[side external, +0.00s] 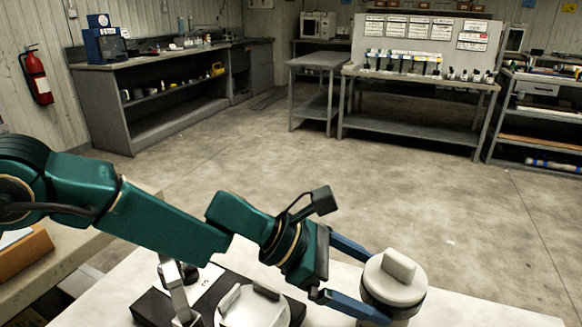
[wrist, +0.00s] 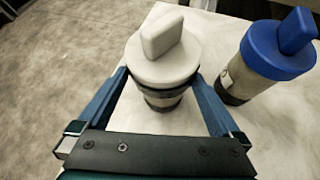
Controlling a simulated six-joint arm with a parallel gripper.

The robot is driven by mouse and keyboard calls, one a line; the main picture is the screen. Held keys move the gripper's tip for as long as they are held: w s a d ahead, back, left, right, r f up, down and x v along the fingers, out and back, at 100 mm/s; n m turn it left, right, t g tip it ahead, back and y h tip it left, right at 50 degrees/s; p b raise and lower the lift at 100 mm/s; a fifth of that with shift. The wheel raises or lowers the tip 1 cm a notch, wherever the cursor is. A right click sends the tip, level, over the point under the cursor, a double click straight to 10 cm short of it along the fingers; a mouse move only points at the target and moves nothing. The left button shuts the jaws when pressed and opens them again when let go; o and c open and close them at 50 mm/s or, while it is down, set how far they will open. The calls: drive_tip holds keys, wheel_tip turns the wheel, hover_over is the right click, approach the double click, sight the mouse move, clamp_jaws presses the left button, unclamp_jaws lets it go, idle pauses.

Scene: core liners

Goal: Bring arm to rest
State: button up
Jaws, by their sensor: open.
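My gripper (side external: 372,287) has two blue fingers and is open. In the wrist view my gripper (wrist: 160,84) has one finger on each side of an upright core liner with a white cap (wrist: 163,55). The capped liner shows in the side view at the lower right, its white cap (side external: 396,277) topped by a raised tab. Dark bands circle the liner below the cap. Whether the fingers touch it is hard to tell. A second liner with a blue cap (wrist: 279,48) stands to the right in the wrist view.
The white work table (side external: 500,312) carries the liners. A black stand (side external: 150,306) with a metal post and a round white-topped piece (side external: 250,308) sit below my arm. A bench with an orange-brown box (side external: 24,262) is at left. Open floor lies beyond.

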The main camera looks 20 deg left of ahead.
drive_tip(key=s+a+r+m+y, duration=0.2)
drive_tip(key=s+a+r+m, duration=0.5)
drive_tip(key=a+r+m, duration=0.45)
drive_tip(key=s+a+f+m+t+y, duration=0.1)
drive_tip(key=s+a+m+y, duration=0.3)
drive_tip(key=a, duration=0.6)
drive_tip(key=s+a+f+m+y, duration=0.2)
drive_tip(key=s+a+m+y, duration=0.2)
drive_tip(key=s+a, duration=0.5)
drive_tip(key=shift+s+a+f+m+t, duration=0.25)
drive_tip(key=shift+a+f+m+t, duration=0.1)
drive_tip(key=shift+a+m+t, duration=0.1)
